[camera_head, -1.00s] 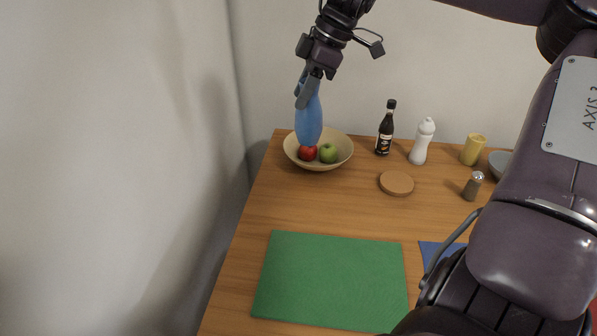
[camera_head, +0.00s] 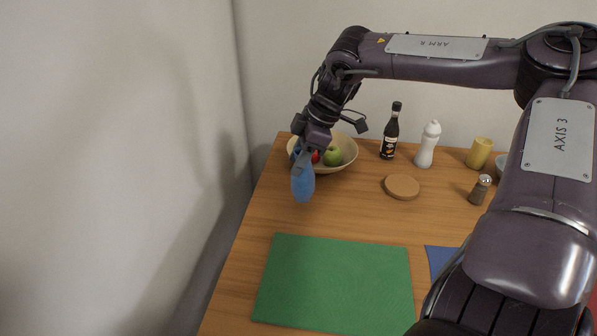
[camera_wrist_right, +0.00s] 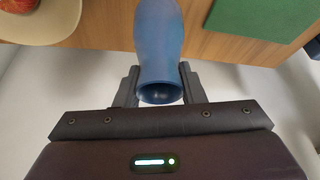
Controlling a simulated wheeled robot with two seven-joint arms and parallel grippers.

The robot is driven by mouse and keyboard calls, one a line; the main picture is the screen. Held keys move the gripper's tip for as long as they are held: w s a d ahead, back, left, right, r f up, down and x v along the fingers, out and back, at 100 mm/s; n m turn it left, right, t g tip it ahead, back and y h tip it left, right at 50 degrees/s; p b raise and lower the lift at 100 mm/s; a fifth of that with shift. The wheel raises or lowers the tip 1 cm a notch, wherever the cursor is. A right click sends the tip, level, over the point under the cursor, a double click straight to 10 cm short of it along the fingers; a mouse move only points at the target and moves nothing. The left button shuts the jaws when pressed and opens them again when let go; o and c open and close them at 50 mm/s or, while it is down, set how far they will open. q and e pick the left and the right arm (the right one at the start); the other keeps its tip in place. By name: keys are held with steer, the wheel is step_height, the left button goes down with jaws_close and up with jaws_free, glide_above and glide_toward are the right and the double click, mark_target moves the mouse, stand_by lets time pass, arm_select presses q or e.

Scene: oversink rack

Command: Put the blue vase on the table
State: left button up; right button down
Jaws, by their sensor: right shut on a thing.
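The blue vase (camera_head: 302,185) is in my right gripper (camera_head: 304,156), whose fingers are shut on its upper part. In the head view it hangs roughly upright in front of the fruit bowl, over the left part of the wooden table (camera_head: 345,212). I cannot tell whether its base touches the table. In the right wrist view the vase (camera_wrist_right: 160,45) sits between the two fingers with its open mouth toward the camera. My left gripper is not in view.
A bowl (camera_head: 346,158) with a red fruit and a green apple (camera_head: 332,156) stands behind the vase. A green mat (camera_head: 335,280) lies in front. A cork disc (camera_head: 402,186), dark bottle (camera_head: 390,135), white bottle (camera_head: 428,145), yellow cup (camera_head: 479,153) and shaker (camera_head: 480,189) stand to the right.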

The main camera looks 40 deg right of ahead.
mark_target(292, 181)
step_height(292, 181, down, 4)
steer(key=shift+r, duration=0.1)
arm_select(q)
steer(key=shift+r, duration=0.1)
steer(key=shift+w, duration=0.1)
arm_select(e)
steer(key=c, duration=1.4)
jaws_free()
steer(key=o, duration=0.5)
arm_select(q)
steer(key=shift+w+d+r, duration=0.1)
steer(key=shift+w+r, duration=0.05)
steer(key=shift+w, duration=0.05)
